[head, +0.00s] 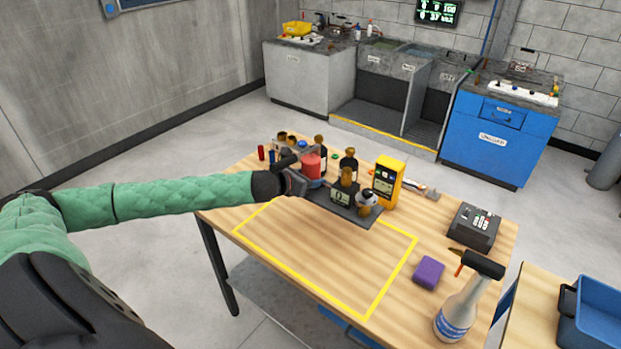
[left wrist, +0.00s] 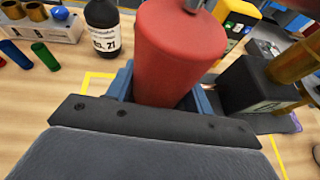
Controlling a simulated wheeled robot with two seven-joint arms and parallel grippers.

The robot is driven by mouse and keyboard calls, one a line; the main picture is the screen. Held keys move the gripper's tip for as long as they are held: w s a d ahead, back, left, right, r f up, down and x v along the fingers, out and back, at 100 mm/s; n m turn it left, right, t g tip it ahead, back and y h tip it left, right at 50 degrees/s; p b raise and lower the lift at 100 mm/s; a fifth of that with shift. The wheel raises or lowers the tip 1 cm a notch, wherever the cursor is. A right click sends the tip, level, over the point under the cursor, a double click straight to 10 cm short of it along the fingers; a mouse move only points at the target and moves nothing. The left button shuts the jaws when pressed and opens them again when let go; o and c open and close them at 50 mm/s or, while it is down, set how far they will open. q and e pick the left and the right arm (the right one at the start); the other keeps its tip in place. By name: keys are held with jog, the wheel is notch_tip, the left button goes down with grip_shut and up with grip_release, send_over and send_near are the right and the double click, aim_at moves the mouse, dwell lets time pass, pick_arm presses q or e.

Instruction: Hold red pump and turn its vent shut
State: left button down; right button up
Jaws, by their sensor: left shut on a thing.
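The red pump (head: 311,166) is a red cylinder at the left end of a dark base plate (head: 362,217). My left gripper (head: 302,183) is shut on it; in the left wrist view the red pump (left wrist: 180,50) stands between the blue fingers. A black block with a display (head: 341,197) and brass fittings sits beside it on the plate. A round metal-and-black part (head: 366,198) is at the plate's right end. I cannot tell which part is the vent. My right gripper is not in view.
A yellow meter (head: 388,181) stands just behind the plate. Dark bottles and small coloured cylinders (head: 261,153) stand at the back left. A purple block (head: 428,272), a grey keypad box (head: 474,228) and a spray bottle (head: 461,308) are on the right. The yellow-outlined area (head: 300,260) is mostly clear.

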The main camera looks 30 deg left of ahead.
aim_at(310, 212)
pick_arm(q)
jog(key=shift+f+b, duration=2.45)
jog(key=shift+f, duration=2.65)
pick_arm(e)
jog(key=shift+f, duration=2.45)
pick_arm(q)
jog(key=shift+f, duration=0.2)
jog(key=shift+s+f, duration=0.1)
jog(key=shift+f, duration=0.1)
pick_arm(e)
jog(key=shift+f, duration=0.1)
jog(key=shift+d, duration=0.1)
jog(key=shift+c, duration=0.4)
